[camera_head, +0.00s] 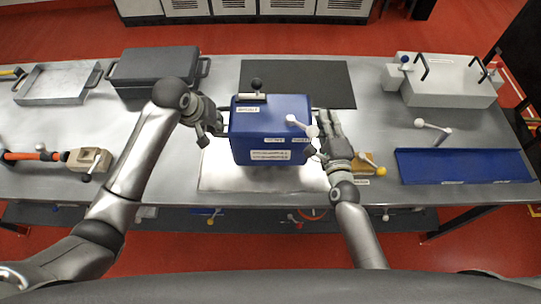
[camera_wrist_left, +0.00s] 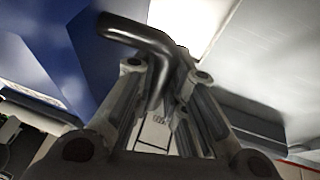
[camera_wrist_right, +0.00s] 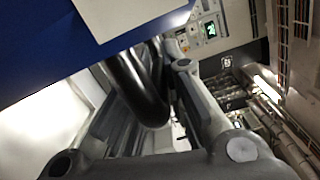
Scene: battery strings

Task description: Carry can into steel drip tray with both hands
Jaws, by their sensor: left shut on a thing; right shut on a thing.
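The can is a blue box (camera_head: 268,155) with a dark knob and white labels, upright at the table's middle. My left gripper (camera_head: 217,122) is shut on its left handle; that black bent handle (camera_wrist_left: 140,35) shows between the fingers in the left wrist view. My right gripper (camera_head: 320,146) is shut on its right handle, a black bar (camera_wrist_right: 135,90) in the right wrist view. A pale metal sheet or shallow tray (camera_head: 222,181) lies below the can. Whether they touch is hidden. A shallow steel tray with handles (camera_head: 57,98) stands at the back left.
A dark lidded case (camera_head: 155,65) stands at the back left, and a black mat (camera_head: 325,82) lies behind the can. A white box (camera_head: 447,88) and blue tray (camera_head: 455,168) are at right. A beige block tool (camera_head: 88,159) lies at left; a yellow-tipped piece (camera_head: 373,168) lies by my right gripper.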

